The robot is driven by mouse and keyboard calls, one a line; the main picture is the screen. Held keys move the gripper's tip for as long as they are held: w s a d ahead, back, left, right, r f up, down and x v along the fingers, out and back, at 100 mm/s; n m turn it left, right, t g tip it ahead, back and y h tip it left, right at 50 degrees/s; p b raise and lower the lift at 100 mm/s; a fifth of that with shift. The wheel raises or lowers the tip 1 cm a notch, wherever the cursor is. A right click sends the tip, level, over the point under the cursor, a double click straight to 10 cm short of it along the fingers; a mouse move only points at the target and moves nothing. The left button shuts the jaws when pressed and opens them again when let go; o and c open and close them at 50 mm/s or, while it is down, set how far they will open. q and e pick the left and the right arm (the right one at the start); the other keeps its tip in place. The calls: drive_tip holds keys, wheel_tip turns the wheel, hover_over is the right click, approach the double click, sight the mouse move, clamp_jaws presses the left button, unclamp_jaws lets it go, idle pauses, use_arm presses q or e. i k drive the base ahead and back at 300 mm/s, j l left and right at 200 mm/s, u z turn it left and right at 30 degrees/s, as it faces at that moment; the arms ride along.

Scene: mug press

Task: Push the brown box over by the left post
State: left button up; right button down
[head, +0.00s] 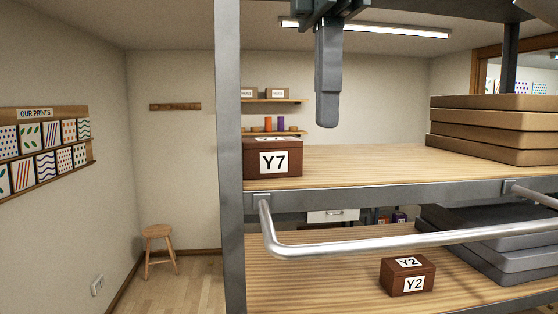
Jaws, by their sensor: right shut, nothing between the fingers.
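A brown box labelled Y7 (272,161) sits upright on the upper wooden shelf (370,160) at its left end. It is right beside the grey left post (229,150), whose edge meets the box's left side in the picture; I cannot tell if they touch. My right gripper (327,122) hangs down from the top of the head view, fingers shut and empty. It is above the upper shelf and to the right of the Y7 box, apart from it. My left gripper is not in view.
A smaller brown box labelled Y2 (407,276) sits on the lower shelf (310,280). Brown flat boxes (490,130) are stacked at the upper shelf's right; grey ones (490,245) lie below. A metal rail (390,242) runs across the front. The upper shelf's middle is clear.

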sight(263, 158)
drive_tip(key=k, duration=1.4)
